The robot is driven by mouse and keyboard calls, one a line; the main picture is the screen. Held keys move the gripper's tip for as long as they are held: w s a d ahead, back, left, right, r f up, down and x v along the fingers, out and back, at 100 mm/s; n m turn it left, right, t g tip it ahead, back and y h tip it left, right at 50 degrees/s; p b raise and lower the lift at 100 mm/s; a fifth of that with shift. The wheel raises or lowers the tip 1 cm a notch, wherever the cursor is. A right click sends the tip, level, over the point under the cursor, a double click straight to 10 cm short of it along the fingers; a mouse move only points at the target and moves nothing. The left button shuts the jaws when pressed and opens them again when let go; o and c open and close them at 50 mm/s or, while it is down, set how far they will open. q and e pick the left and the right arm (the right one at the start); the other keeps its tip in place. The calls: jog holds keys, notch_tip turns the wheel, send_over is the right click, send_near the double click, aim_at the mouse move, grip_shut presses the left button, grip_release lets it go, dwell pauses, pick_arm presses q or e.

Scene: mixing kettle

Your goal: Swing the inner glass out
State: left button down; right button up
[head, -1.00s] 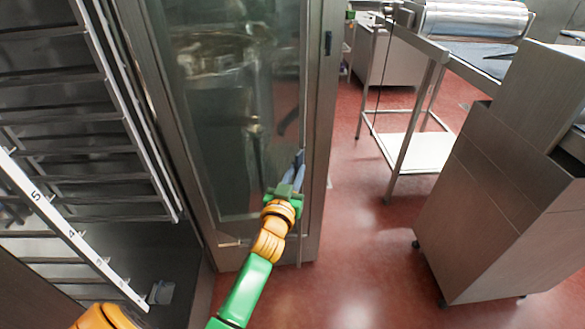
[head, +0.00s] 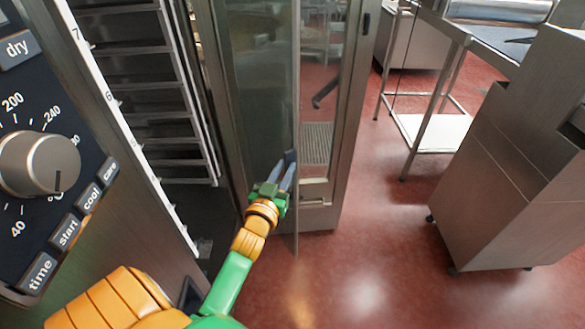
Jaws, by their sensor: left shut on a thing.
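The inner glass (head: 262,100) is a tall dark pane in a thin metal edge. It stands at an angle out from the oven door (head: 350,130), with a gap on its right where the door's other glass (head: 320,90) shows. My left gripper (head: 287,168) is shut on the inner glass at its free edge, low on the pane. The fingertips partly hide the contact. My right gripper is not in view.
The oven's rack rails (head: 165,110) are at the left, beside a control panel (head: 45,150) with a large knob near my left arm. A steel cabinet on wheels (head: 500,170) and a steel table (head: 440,60) stand at the right. Red floor (head: 370,240) is clear between.

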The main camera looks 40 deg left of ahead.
pick_arm(q)
jog(key=shift+a+r, duration=0.25)
jog(key=shift+r, duration=0.15)
jog(key=c, duration=1.1)
grip_release()
jog(key=shift+c, duration=0.2)
jog(key=shift+o, duration=1.1)
jog(key=shift+a+f, duration=0.1)
jog(key=shift+a, duration=0.15)
jog(key=shift+s+a+f, duration=0.15)
jog(key=shift+f, duration=0.15)
jog(key=shift+f, duration=0.1)
